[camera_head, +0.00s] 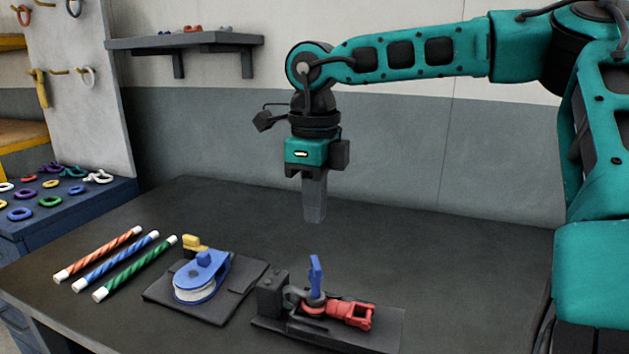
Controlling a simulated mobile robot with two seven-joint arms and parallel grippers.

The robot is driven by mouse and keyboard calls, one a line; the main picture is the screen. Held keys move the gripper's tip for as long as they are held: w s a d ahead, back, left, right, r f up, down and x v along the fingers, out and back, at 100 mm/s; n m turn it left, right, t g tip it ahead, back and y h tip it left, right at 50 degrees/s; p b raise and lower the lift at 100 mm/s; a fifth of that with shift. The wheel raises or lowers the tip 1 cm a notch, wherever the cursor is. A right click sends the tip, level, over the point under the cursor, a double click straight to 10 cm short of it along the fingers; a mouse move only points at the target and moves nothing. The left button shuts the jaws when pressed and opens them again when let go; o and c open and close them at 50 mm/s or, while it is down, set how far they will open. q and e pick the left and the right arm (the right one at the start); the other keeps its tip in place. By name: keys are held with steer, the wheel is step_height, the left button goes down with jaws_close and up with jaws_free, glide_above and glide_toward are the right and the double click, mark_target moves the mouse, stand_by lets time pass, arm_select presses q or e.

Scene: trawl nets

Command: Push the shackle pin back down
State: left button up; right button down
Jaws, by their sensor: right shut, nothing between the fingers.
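A dark base plate (375,330) lies at the front of the table with a shackle assembly on it. The assembly has a dark block, grey round parts and a red fitting (350,312) lying to the right. A blue upright piece (315,275), which looks like the shackle pin, stands up from the grey parts. Its lower end is hidden among them. My right gripper (314,218) points straight down, shut and empty, in the air above the table and apart from the blue piece. My left gripper is out of view.
A blue pulley block (203,276) with a yellow part sits on another dark plate (160,293) to the left. Orange, blue and green striped rods (135,268) lie further left. A blue cabinet with coloured rings stands beyond. The table's back right (450,250) is clear.

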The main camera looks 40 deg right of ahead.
mark_target(315, 261)
step_height(315, 261, down, 6)
steer(key=shift+f, duration=0.65)
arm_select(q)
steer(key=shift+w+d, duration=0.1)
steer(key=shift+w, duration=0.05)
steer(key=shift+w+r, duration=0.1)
arm_select(e)
steer(key=shift+f, duration=0.15)
step_height(315, 261, down, 2)
steer(key=b, duration=0.2)
steer(key=shift+f+b, duration=0.1)
steer(key=shift+b, duration=0.25)
steer(key=shift+f+b, duration=0.4)
steer(key=shift+b, duration=0.05)
steer(key=shift+f, duration=0.1)
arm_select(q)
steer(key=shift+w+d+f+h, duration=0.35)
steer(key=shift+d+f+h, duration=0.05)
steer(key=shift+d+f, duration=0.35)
